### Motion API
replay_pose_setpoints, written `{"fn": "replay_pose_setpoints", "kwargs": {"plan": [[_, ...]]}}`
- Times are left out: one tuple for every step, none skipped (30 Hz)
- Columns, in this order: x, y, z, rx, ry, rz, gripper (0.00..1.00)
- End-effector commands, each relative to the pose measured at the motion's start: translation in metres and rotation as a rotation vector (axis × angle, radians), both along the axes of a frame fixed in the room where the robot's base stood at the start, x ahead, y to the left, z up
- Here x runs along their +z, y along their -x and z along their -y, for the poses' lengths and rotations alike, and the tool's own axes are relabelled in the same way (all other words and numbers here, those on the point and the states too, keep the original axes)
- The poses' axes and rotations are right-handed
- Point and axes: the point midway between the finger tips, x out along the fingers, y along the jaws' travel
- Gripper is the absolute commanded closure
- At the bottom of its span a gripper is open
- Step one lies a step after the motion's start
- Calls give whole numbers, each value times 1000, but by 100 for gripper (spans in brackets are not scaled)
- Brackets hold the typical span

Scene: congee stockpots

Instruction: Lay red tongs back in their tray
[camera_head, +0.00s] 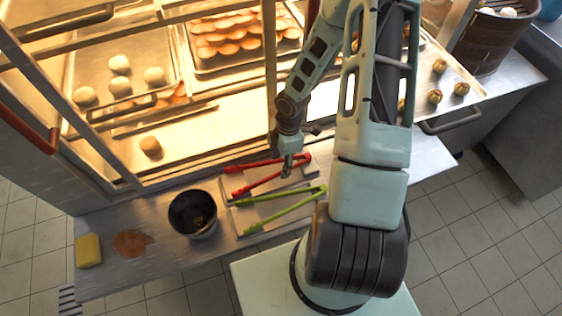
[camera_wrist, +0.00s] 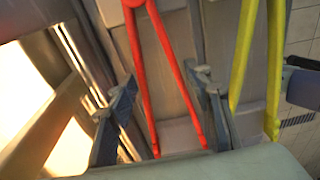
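The red tongs (camera_head: 262,180) lie with their arms spread over the rear section of a shallow grey metal tray (camera_head: 240,222) on the counter. I cannot tell whether they rest fully inside it. The green tongs (camera_head: 285,209) lie over its front section. My gripper (camera_head: 287,170) is low over the red tongs. In the wrist view my gripper (camera_wrist: 160,76) is open, its two fingers apart. The red tongs (camera_wrist: 139,55) show between the fingers, with no clear contact. The green tongs (camera_wrist: 243,55) are outside the right finger. My gripper hides part of the red tongs in the head view.
A dark round pot (camera_head: 193,214) stands left of the tray. A yellow sponge (camera_head: 88,250) and a brown stain (camera_head: 131,243) are farther left. A lit cabinet with a frame post (camera_head: 270,60) and bun trays stands behind. A wooden steamer (camera_head: 487,42) is at the back right.

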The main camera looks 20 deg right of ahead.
Motion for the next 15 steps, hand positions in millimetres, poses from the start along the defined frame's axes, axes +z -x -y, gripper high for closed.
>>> {"fn": "replay_pose_setpoints", "kwargs": {"plan": [[0, 0, 0, 0, 0, 0, 47], [0, 0, 0, 0, 0, 0, 47], [0, 0, 0, 0, 0, 0, 47], [0, 0, 0, 0, 0, 0, 47], [0, 0, 0, 0, 0, 0, 47], [0, 0, 0, 0, 0, 0, 47], [0, 0, 0, 0, 0, 0, 47], [0, 0, 0, 0, 0, 0, 47], [0, 0, 0, 0, 0, 0, 47], [1, 0, 0, -1, 0, 0, 47], [2, 0, 1, -1, 0, 0, 47], [5, 0, 1, -2, 0, 0, 47], [7, 0, 1, -3, 0, 1, 47], [11, -1, 1, -3, 0, 1, 47], [16, -1, 3, -3, 0, 3, 47]]}}
